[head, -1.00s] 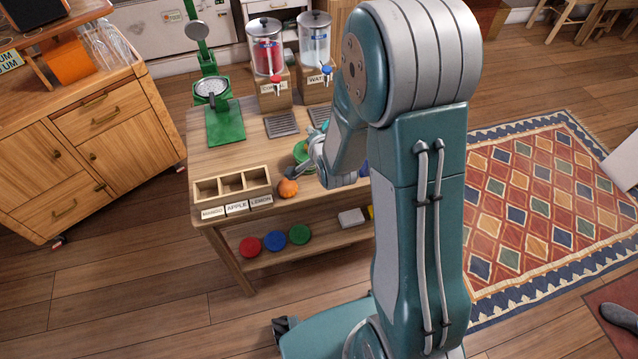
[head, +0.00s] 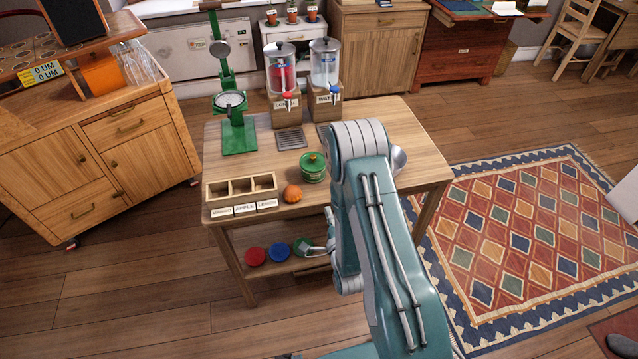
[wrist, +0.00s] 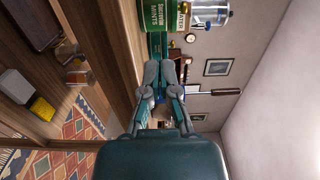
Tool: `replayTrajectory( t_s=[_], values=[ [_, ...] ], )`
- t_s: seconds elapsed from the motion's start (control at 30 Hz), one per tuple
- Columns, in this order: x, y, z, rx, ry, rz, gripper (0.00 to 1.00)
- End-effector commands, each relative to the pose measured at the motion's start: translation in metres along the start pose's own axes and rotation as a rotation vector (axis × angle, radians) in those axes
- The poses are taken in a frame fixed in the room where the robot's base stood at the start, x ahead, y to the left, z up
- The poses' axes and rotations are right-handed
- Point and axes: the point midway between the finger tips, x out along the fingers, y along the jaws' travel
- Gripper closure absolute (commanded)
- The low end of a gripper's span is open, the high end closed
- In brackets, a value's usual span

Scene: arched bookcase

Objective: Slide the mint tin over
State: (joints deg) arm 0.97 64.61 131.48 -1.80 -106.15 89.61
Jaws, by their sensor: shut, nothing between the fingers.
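The mint tin (head: 313,171) is a round green tin with a lid and a gold-coloured knob. It stands upright on the wooden table (head: 375,130), behind and right of an orange fruit (head: 293,194). Its green "MINTS" label (wrist: 155,16) shows at the top of the wrist view, which is turned sideways. My gripper (head: 306,246) is shut and empty at the table's front side, lower in the picture than the tin and apart from it. In the wrist view my fingertips (wrist: 160,72) point towards the tin. My arm hides the table's front right part.
A three-part wooden box (head: 240,188) stands left of the orange. Two drink dispensers (head: 325,70) and a green press (head: 231,105) stand behind. Red (head: 255,256) and blue (head: 280,252) discs lie on the lower shelf.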

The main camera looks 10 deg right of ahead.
Motion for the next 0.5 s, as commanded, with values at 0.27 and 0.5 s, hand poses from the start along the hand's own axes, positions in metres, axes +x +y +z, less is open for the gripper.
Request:
replayTrajectory(
  t_s=[0.27, 0.5],
  values=[
    [0.054, -0.001, 0.000, -0.001, 0.000, -0.004, 1.00],
    [0.097, -0.001, 0.000, -0.001, 0.000, -0.002, 1.00]
  ],
)
